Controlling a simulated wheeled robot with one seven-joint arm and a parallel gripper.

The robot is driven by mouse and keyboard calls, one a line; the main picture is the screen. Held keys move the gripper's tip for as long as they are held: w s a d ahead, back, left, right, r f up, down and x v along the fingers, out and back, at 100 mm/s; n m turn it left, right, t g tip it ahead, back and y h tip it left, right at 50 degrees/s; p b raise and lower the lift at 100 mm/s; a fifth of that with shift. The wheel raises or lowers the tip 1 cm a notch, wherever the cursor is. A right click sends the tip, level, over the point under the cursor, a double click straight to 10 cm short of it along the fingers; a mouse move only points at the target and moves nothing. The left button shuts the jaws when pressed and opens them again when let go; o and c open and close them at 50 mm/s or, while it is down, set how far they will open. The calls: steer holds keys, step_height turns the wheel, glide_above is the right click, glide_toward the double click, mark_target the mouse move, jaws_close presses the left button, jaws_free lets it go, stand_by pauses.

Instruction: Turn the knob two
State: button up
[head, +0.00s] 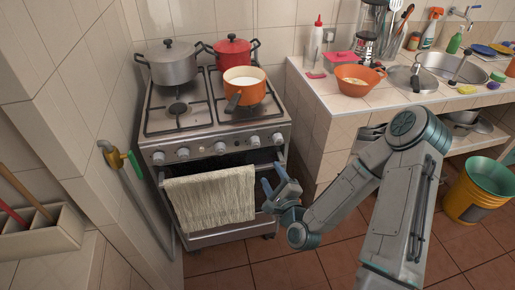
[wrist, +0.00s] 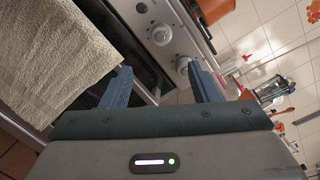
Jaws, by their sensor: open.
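A row of several grey knobs (head: 220,147) runs along the front panel of the stove (head: 212,128). No label shows which one is knob two. My gripper (head: 271,177) is open and empty, in front of the stove's right side, lower than the knobs and just right of the towel. In the wrist view, my gripper (wrist: 158,75) has its blue fingers spread apart. One knob (wrist: 162,35) shows beyond the gap between them, and another knob (wrist: 183,65) is close to the right finger's tip. I see no clear contact with a knob.
A cream towel (head: 211,196) hangs over the oven door front, left of my gripper. A grey pot (head: 173,64), a red pot (head: 231,52) and an orange pan (head: 244,88) stand on the stove. A tiled counter (head: 336,102) stands to the right. A yellow-green bucket (head: 478,192) is on the floor.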

mark_target(256, 146)
steer(key=b+x, duration=0.5)
steer(key=x, duration=0.8)
steer(key=shift+w+b, duration=0.35)
steer(key=shift+w, duration=0.05)
